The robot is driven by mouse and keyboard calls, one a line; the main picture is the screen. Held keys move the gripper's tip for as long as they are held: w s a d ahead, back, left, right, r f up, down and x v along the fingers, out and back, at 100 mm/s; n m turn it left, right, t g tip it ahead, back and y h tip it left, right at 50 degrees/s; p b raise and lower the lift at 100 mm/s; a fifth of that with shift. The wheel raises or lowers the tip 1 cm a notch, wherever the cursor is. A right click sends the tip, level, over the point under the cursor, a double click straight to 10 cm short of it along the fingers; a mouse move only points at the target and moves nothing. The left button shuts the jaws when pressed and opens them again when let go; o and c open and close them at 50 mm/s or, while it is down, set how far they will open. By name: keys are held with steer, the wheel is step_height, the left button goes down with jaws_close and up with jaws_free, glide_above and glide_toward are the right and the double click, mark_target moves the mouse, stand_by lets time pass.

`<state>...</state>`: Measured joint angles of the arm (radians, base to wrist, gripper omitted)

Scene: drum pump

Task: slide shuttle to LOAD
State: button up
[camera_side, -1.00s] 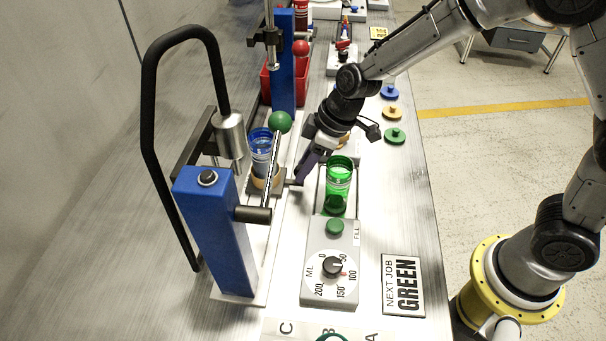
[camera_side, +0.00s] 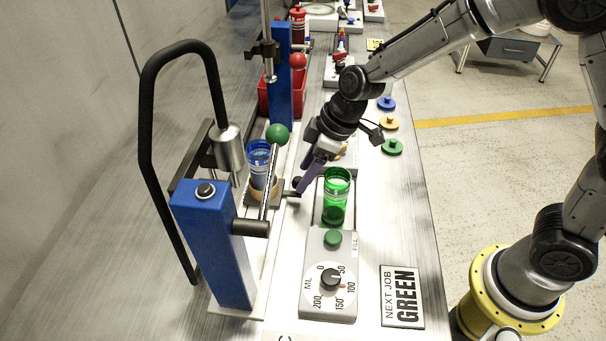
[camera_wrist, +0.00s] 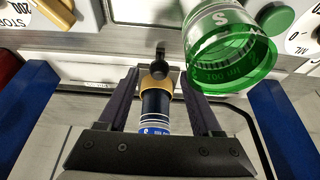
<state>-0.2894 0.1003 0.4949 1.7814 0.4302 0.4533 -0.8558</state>
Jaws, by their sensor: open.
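The shuttle (camera_side: 266,192) is a tan ring holder on the white rail, carrying a blue cup (camera_side: 258,158). Its short arm ends in a black knob (camera_side: 297,182) on the right. In the wrist view the knob (camera_wrist: 158,66), the tan ring (camera_wrist: 156,84) and the blue cup (camera_wrist: 155,112) lie in line between the fingers. My gripper (camera_side: 304,187) is at the knob; in the wrist view my gripper (camera_wrist: 160,85) is open, with a finger on each side and gaps visible. Whether a finger touches the knob cannot be told. No LOAD mark is readable.
A green cup (camera_side: 336,198) stands close right of my gripper, behind the dial box (camera_side: 328,285). A blue press post (camera_side: 212,240) with a green-ball lever (camera_side: 277,134) stands left of the rail. A second blue post (camera_side: 282,80) and red bin (camera_side: 268,98) are behind.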

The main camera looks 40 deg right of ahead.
steer(key=v, duration=1.1)
steer(key=shift+r, duration=0.35)
steer(key=shift+d, duration=0.1)
steer(key=s+d+r+m+t, duration=0.2)
steer(key=s+d+r+t, duration=0.1)
steer(key=s+d+r, duration=0.45)
steer(key=s+d+f+m+h, duration=0.1)
steer(key=s+d+f+m, duration=0.1)
steer(key=s, duration=0.5)
steer(key=s+d+f+m+h, duration=0.2)
steer(key=s+d+m, duration=0.1)
steer(key=s+m, duration=0.2)
steer(key=shift+s+d+g, duration=0.3)
steer(key=shift+s+d, duration=0.1)
steer(key=shift+s, duration=0.75)
